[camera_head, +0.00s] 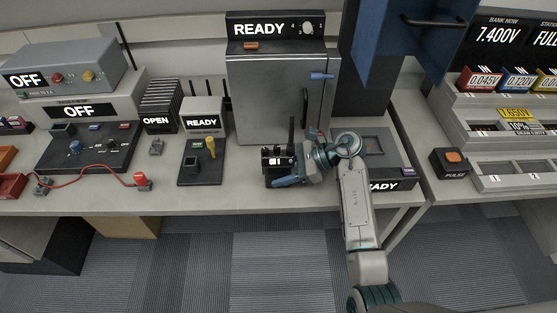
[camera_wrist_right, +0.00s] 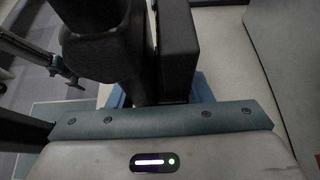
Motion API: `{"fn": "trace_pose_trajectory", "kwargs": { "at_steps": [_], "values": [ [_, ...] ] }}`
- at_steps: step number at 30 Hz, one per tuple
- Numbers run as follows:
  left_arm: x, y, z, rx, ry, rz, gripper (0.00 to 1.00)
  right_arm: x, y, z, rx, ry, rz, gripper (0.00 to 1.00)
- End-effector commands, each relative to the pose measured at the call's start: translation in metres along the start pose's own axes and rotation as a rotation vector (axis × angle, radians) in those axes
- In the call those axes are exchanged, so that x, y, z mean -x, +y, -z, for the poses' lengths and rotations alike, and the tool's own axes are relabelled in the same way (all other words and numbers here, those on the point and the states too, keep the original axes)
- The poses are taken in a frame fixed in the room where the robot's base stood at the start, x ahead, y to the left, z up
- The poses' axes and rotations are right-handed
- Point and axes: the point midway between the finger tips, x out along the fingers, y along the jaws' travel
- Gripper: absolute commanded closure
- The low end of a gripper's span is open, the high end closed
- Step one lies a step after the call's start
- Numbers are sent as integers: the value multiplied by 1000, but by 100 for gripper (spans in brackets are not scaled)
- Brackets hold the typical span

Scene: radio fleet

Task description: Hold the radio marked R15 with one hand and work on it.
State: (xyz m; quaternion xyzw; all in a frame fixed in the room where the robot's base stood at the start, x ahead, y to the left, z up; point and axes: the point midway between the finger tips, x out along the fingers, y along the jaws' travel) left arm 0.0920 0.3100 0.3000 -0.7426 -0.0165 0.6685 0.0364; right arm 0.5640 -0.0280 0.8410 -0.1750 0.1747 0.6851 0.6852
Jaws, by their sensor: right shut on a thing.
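A small black radio (camera_head: 278,158) with an upright antenna and white marks on its face is at the bench's front edge, in the middle of the head view. Its marking is too small to read as R15. My right gripper (camera_head: 296,177) is shut on it from the right, with a blue finger across its lower front. In the right wrist view, a dark block (camera_wrist_right: 178,45), apparently the radio, stands close beyond the gripper's edge. A thin jointed arm, apparently my left, shows at that view's left; its gripper's tip (camera_wrist_right: 68,76) is too small to read.
A grey cabinet marked READY (camera_head: 280,95) stands behind the radio. To the left are a small READY stand (camera_head: 203,145) and a dark panel with knobs (camera_head: 90,148). A grey READY unit (camera_head: 388,160) is close on the right. Carpeted floor (camera_head: 270,260) lies in front.

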Motion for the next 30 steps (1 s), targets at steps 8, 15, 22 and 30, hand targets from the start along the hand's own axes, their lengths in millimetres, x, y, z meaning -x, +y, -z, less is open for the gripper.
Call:
{"fn": "trace_pose_trajectory", "kwargs": {
  "at_steps": [8, 15, 22, 30],
  "values": [
    [0, 0, 0, 0, 0, 0, 29, 0, 0, 1, -1, 1, -1, 67],
    [0, 0, 0, 0, -1, 0, 51, 0, 0, 1, -2, 1, -1, 67],
    [0, 0, 0, 0, -1, 0, 96, 0, 0, 1, -2, 1, -1, 67],
    [0, -1, 0, 0, -1, 1, 100, 0, 0, 1, -2, 2, -1, 67]
  ]
}}
